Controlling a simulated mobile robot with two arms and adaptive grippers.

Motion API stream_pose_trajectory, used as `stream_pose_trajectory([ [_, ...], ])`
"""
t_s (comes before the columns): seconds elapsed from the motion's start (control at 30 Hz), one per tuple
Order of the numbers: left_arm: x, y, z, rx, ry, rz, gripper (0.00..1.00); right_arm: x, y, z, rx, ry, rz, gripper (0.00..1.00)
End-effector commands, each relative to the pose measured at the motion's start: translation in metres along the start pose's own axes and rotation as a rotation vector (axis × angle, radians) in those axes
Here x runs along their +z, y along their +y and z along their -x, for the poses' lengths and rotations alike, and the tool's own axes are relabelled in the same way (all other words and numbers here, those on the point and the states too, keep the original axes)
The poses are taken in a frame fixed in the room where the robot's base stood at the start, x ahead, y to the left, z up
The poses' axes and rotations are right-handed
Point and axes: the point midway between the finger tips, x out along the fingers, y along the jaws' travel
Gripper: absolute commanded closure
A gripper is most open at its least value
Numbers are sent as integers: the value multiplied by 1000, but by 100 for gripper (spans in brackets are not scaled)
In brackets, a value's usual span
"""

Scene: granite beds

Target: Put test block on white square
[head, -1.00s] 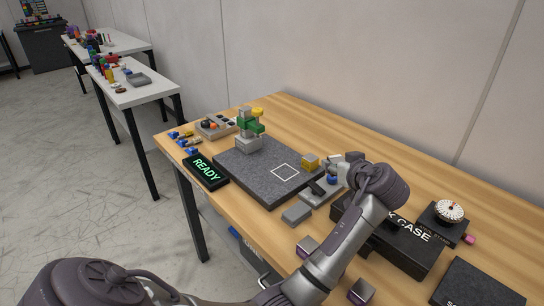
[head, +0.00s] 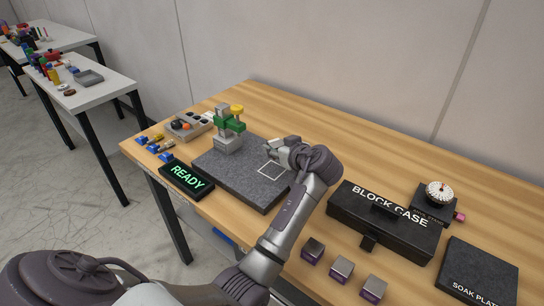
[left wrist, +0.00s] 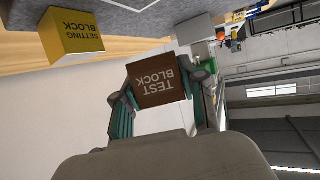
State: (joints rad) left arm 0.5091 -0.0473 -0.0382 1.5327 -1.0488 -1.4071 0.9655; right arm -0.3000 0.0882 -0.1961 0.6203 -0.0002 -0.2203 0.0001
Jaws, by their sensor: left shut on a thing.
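My left gripper (head: 276,149) is over the right part of the dark granite plate (head: 228,177) in the head view, close to the white square (head: 262,173). The square is a white outline, and my gripper covers its far right part. In the left wrist view the fingers (left wrist: 163,88) are shut on the test block (left wrist: 163,80), a dark brown block with pale lettering. The gripper hides the test block in the head view. I cannot tell its height above the plate. My right gripper is not in view.
A yellow setting block (left wrist: 72,34) is near the held block in the left wrist view. A grey, green and yellow stand (head: 229,130) is on the plate's far left. A READY sign (head: 187,178) is at front left, a black block case (head: 385,220) at right.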

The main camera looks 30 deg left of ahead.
Motion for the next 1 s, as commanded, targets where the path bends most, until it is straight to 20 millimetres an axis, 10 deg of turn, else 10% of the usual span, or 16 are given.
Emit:
stream_pose_trajectory([
  [1.0,46,-9,-27,4,4,2,100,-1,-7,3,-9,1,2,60],
])
